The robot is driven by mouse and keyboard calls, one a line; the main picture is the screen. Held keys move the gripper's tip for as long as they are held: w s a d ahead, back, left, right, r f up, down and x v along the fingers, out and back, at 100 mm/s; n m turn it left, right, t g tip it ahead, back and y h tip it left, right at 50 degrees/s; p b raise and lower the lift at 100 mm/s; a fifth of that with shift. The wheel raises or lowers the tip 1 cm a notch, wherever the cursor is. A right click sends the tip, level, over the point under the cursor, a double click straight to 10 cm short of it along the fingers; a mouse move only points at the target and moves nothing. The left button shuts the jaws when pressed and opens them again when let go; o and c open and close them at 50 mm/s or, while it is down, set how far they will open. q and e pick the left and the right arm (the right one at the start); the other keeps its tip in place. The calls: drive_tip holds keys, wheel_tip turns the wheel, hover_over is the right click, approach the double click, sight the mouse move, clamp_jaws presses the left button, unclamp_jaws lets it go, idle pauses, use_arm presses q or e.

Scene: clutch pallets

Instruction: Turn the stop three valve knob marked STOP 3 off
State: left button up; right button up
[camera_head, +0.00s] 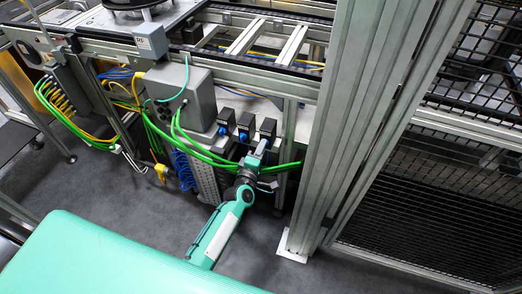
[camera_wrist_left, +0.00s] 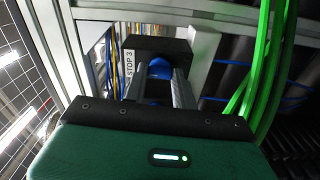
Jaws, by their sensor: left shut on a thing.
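The STOP 3 valve is a black block (camera_wrist_left: 128,46) with a white "STOP 3" label (camera_wrist_left: 128,75) on its side in the left wrist view. Its blue knob (camera_wrist_left: 160,66) sits at the front of the block, between my fingers. My left gripper (camera_wrist_left: 167,84) is shut on this knob. In the head view my left gripper (camera_head: 261,147) reaches up to the rightmost of three black valve blocks (camera_head: 267,128), and its knob is hidden there. The knob's exact angle cannot be told.
Two other black valves with blue knobs, the left (camera_head: 223,130) and the middle (camera_head: 243,135), stand close beside. Green hoses (camera_head: 198,150) run past the gripper. A grey box (camera_head: 183,95) is to the left, and an aluminium post (camera_head: 345,120) stands close to the right.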

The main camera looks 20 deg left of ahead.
use_arm(q)
drive_tip(key=shift+n, duration=0.5)
use_arm(e)
drive_tip(key=shift+s+r, duration=0.25)
drive_tip(key=shift+s, duration=0.05)
drive_tip(key=shift+w+r, duration=0.1)
drive_tip(key=shift+w, duration=0.15)
use_arm(q)
drive_tip(key=o, duration=1)
drive_tip(key=s, duration=1.3)
drive_tip(key=shift+s+a, duration=0.25)
drive_tip(key=shift+s, duration=0.15)
use_arm(e)
drive_tip(key=shift+a+r, duration=0.1)
drive_tip(key=shift+r, duration=0.25)
